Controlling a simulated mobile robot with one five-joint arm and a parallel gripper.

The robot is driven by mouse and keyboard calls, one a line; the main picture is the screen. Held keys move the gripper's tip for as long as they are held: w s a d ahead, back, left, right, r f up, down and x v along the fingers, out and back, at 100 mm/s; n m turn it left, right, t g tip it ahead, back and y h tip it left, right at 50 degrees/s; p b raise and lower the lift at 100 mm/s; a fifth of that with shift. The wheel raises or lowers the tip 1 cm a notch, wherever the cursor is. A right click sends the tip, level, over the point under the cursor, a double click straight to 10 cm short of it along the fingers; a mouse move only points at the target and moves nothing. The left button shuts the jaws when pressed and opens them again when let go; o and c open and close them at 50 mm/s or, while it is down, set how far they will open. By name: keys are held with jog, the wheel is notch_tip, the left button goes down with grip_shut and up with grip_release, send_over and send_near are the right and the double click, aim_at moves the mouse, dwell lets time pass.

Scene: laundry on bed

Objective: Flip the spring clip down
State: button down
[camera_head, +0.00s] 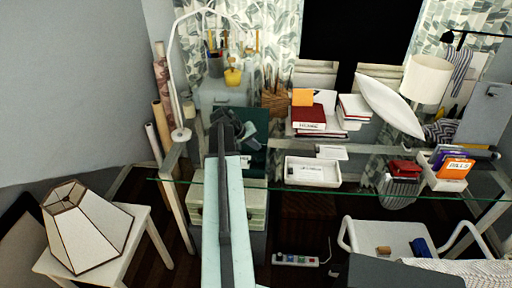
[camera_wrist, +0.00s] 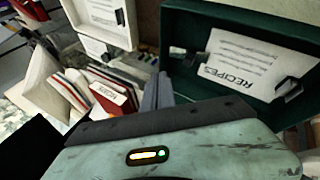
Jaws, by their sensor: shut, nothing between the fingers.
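In the wrist view a dark green open box file (camera_wrist: 245,22) fills the upper right. A white sheet printed RECIPES (camera_wrist: 235,65) lies inside it. A black clip-like part (camera_wrist: 289,88) sits at the sheet's right end, and another small dark part (camera_wrist: 190,58) sits at its left. I cannot tell for certain which is the spring clip or how far it is raised. My gripper (camera_wrist: 158,92) is shut and empty, its fingers just left of the box's near left corner. In the head view the gripper (camera_head: 232,122) covers part of the green box (camera_head: 254,158) on the glass desk.
Books (camera_head: 308,118) and a white tray (camera_head: 312,172) stand right of the box. A lamp (camera_head: 182,132) and an orange-and-purple card box (camera_head: 450,170) are also on the desk. A drawer unit (camera_head: 252,205) is below the glass. Bare glass shows around the tray.

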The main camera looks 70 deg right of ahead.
jog(key=w+a+r+p, duration=0.5)
jog(key=w+r+p, duration=0.1)
jog(key=w+r, duration=0.1)
jog(key=shift+a, duration=0.25)
jog(key=shift+r, duration=0.1)
jog(key=w+a+n+t+h, duration=0.1)
jog(key=w+a+n, duration=0.1)
jog(key=w+a, duration=0.55)
jog(key=w+a+n+t, duration=0.15)
jog(key=w+a, duration=0.25)
jog(key=w, duration=0.7)
jog(key=w+a+f+n+t+y, duration=0.1)
jog(key=w+a+n, duration=0.1)
jog(key=w+a, duration=0.6)
jog(key=w+a+f+n+t, duration=0.1)
jog(key=w+a+n, duration=0.15)
jog(key=a, duration=0.85)
jog(key=a+f+n+y, duration=0.1)
jog(key=a+y, duration=0.2)
jog(key=a, duration=1.3)
jog(key=s+a+f+n+y, duration=0.1)
jog(key=a+f+n+y, duration=0.1)
jog(key=a, duration=1.5)
jog(key=shift+n+y, duration=0.3)
jog(key=shift+y, duration=0.1)
